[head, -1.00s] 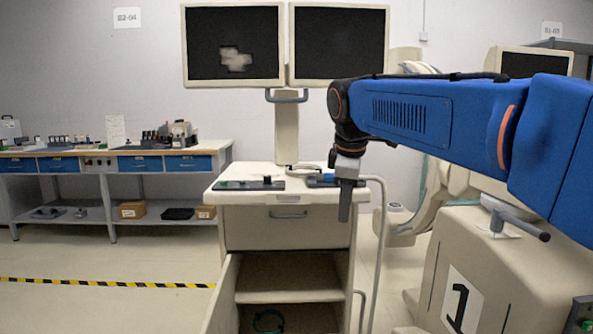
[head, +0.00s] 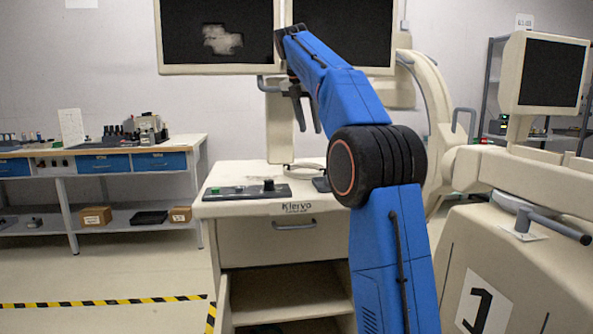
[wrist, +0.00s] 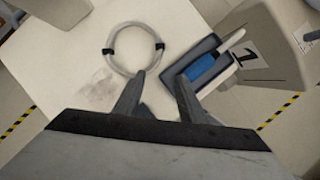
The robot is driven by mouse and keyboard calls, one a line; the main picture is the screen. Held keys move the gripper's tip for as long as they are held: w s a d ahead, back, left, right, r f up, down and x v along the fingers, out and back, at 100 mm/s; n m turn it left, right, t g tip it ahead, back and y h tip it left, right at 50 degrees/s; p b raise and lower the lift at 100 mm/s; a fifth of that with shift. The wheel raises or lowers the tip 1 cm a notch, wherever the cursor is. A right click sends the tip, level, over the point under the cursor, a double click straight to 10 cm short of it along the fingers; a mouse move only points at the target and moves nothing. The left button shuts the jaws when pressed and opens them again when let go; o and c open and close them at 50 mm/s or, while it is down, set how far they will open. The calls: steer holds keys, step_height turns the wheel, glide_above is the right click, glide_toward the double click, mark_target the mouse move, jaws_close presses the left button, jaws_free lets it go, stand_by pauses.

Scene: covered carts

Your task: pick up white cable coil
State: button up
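The white cable coil (wrist: 158,46) lies flat on the cart's top in the wrist view, a ring with black ties at its left and right sides. In the head view only a thin part of it (head: 303,166) shows at the back of the cart top, partly hidden by my arm. My gripper (wrist: 158,92) is open and empty. In the wrist view its fingers point toward the coil's near side. In the head view my gripper (head: 308,118) hangs above the cart top, in front of the monitor post.
A grey tray with a blue item (wrist: 200,66) sits right of the coil. A control panel (head: 247,191) lies on the cart's (head: 288,205) left front. Two monitors (head: 218,36) stand behind. A bulky machine (head: 480,260) stands at the right. A workbench (head: 100,152) is at the left.

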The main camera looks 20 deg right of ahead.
steer(key=w, duration=0.2)
glide_toward(320, 169)
steer(key=f, duration=0.2)
steer(key=shift+w+f+n, duration=0.3)
steer(key=shift+d+x, duration=0.25)
steer(key=shift+x, duration=1.25)
steer(key=shift+d+x, duration=0.25)
steer(key=shift+x, duration=1.25)
steer(key=shift+r, duration=0.25)
steer(key=shift+c, duration=0.6)
jaws_close()
